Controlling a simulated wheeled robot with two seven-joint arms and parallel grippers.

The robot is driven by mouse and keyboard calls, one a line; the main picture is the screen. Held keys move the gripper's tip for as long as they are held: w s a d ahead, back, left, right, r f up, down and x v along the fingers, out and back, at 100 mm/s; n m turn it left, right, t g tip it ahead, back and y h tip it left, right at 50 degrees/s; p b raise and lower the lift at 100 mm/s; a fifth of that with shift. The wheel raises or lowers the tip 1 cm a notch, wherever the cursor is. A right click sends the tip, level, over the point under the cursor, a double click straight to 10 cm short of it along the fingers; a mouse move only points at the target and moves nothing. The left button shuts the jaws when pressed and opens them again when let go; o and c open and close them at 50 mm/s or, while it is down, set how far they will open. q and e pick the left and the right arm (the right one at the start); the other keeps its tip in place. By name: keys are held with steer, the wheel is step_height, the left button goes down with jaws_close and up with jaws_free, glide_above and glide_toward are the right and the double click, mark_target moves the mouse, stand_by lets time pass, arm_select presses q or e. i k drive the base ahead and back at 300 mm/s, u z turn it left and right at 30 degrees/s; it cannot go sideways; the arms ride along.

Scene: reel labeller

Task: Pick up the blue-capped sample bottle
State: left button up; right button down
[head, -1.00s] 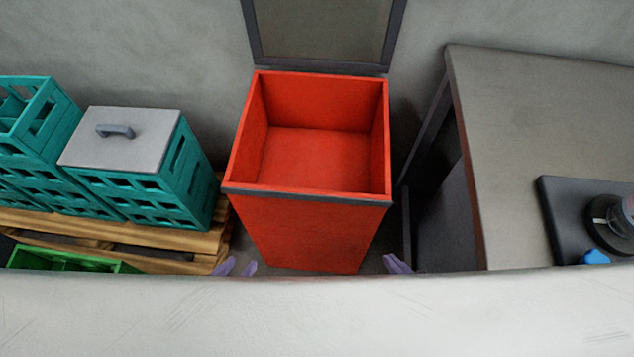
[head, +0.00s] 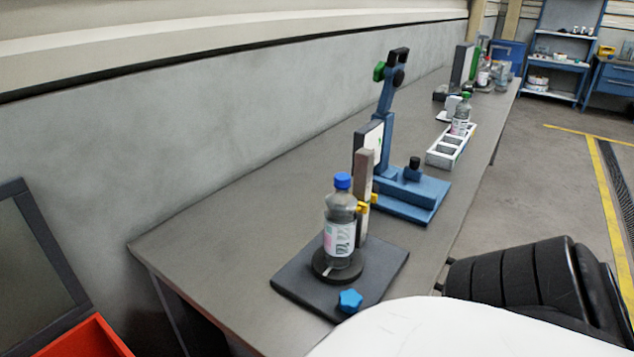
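The blue-capped sample bottle (head: 340,232) stands upright on a round black turntable (head: 338,265) of a small fixture near the front end of the bench. It is clear with a white and pink label. A grey post (head: 363,180) with yellow parts stands right behind it, close to the bottle. A blue star-shaped knob (head: 350,300) sits at the front of the dark base plate (head: 300,286). Neither of my grippers shows in the head view now.
The grey bench (head: 230,240) runs back along the wall. Behind the fixture stand a blue stand (head: 415,195) and a white tray (head: 437,158) with a green-capped bottle (head: 461,116). A black chair (head: 515,280) is at right. A red bin (head: 75,343) is at lower left.

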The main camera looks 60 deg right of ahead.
mark_target(339, 214)
steer(key=k, duration=0.95)
steer(key=u, duration=1)
steer(key=i, duration=0.85)
steer(key=z, duration=2.95)
steer(key=i, duration=0.5)
steer(key=z, duration=0.1)
